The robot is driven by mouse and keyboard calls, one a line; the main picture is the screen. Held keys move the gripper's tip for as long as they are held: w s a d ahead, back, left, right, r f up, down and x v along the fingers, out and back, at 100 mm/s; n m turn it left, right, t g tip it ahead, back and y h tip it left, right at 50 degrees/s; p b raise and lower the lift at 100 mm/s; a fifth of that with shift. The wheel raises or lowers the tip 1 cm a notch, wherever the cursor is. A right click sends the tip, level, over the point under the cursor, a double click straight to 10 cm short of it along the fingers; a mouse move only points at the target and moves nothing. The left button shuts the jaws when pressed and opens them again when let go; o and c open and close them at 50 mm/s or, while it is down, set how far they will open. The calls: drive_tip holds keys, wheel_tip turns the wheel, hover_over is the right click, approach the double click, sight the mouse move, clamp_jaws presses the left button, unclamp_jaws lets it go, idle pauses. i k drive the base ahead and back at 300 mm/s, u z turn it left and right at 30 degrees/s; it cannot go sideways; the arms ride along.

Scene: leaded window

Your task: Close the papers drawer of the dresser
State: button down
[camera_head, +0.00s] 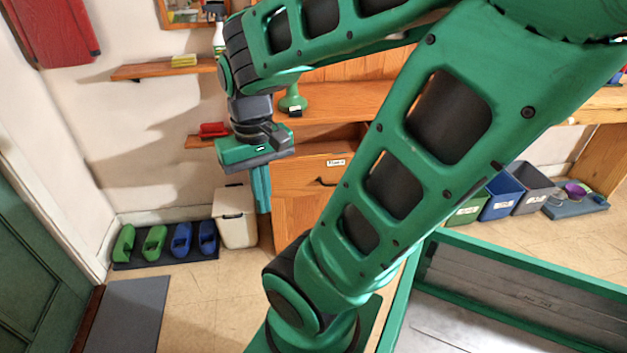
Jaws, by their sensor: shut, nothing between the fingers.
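The wooden dresser (349,101) stands in the middle, behind my arm. Its lower front (300,213) carries a small white label (336,162) and a dark handle (325,182). The label is too small to read surely. A dark recess (345,135) shows above this front. My arm hides the dresser's right part, so I cannot tell which front is the papers drawer or how far it stands out. My gripper (262,208) points down at the dresser's left front edge, with its teal fingers shut and empty. I cannot tell whether it touches the dresser.
A white bin (236,218) stands left of the dresser. Green and blue shoes (181,240) sit on a dark mat by the wall. A green object (292,97) stands on the dresser. Blue and grey bins (502,193) are at right. Tiled floor (205,300) is clear at front left.

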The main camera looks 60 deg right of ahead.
sight(291, 175)
drive_tip(key=k, duration=1.15)
drive_tip(key=z, duration=0.65)
drive_tip(key=i, duration=0.5)
drive_tip(key=u, duration=0.05)
